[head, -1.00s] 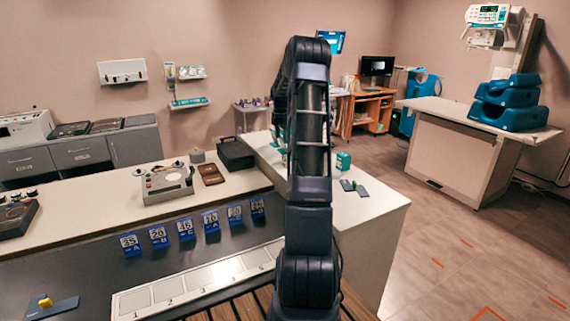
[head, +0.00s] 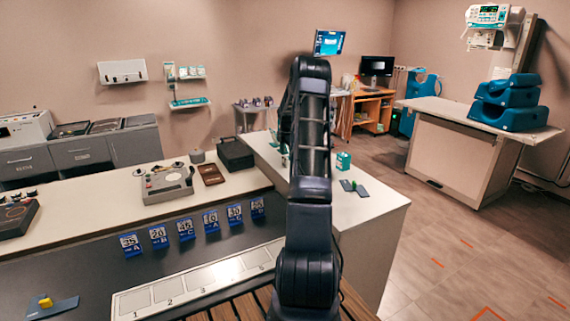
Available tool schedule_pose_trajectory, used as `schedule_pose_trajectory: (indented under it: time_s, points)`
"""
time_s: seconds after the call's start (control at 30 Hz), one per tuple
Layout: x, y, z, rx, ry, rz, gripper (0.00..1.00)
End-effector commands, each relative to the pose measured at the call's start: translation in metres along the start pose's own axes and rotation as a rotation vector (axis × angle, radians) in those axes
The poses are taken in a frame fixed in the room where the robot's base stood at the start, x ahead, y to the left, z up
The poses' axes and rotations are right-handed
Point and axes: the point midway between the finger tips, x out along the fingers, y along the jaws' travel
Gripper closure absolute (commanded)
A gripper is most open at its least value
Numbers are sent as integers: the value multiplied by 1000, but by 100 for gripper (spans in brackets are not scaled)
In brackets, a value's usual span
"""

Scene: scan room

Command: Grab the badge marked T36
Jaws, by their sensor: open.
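Several blue badges with white printing stand in a slanted row on the dark panel in the head view, from the nearest left badge (head: 130,245) to the far right badge (head: 257,208). The print is too small for me to make out T36 on any of them. Two flat plates might also be badges: a blue one with a yellow block (head: 46,302) at lower left, and a grey-blue one with a green block (head: 355,187) on the right counter. My arm rises just right of the row. My gripper is hidden behind it.
A pale strip with numbered squares (head: 190,289) lies in front of the badges. On the counter behind are a grey device (head: 166,184), a brown case (head: 211,174) and a black tray (head: 235,154). A green box (head: 343,161) stands right of my arm. Floor is free at right.

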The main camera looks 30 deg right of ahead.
Motion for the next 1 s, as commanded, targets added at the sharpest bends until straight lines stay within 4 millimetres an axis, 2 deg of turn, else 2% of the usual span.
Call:
schedule_pose_trajectory:
  time_s: [0.3,0.6,0.83,1.0]
  points:
    - [40,4,-3,0,1,-3,33]
    - [47,4,-3,0,0,0,33]
    - [47,4,-3,0,0,-1,78]
    - [46,4,-3,0,0,-1,81]
